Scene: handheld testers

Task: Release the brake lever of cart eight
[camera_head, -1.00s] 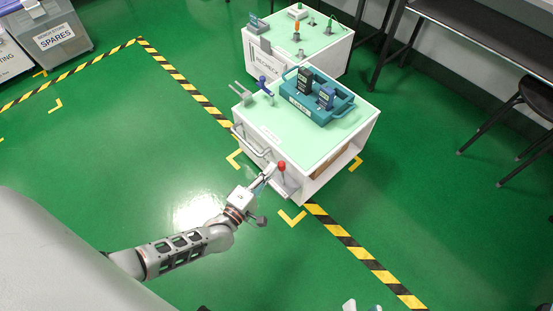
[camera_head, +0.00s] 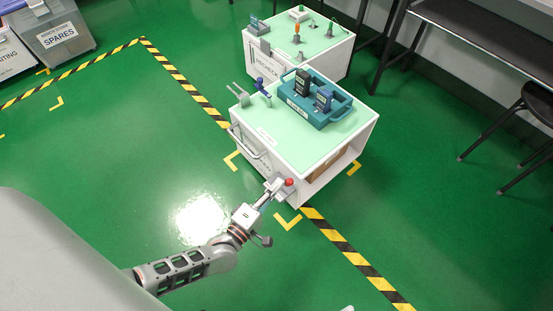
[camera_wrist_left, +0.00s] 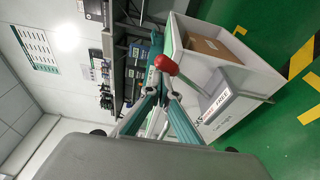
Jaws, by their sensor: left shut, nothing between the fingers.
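The near cart (camera_head: 312,145) is white with a mint top. Its brake lever ends in a red knob (camera_head: 289,182) at the front corner, low beside the cart body. In the left wrist view the red knob (camera_wrist_left: 165,64) sits on a grey arm running to a bracket labelled "FREE" (camera_wrist_left: 222,98). My left gripper (camera_head: 276,186) is shut and empty, just left of the knob. In the wrist view its fingertips (camera_wrist_left: 163,88) are close by the knob; I cannot tell whether they touch it. My right gripper is not in view.
A teal tray (camera_head: 316,105) with handheld testers stands on the near cart. A second cart (camera_head: 300,45) stands behind it. A grey bench (camera_head: 490,35) and stool (camera_head: 537,100) are at right. The green floor to the left is clear; a grey spares bin (camera_head: 58,35) is far left.

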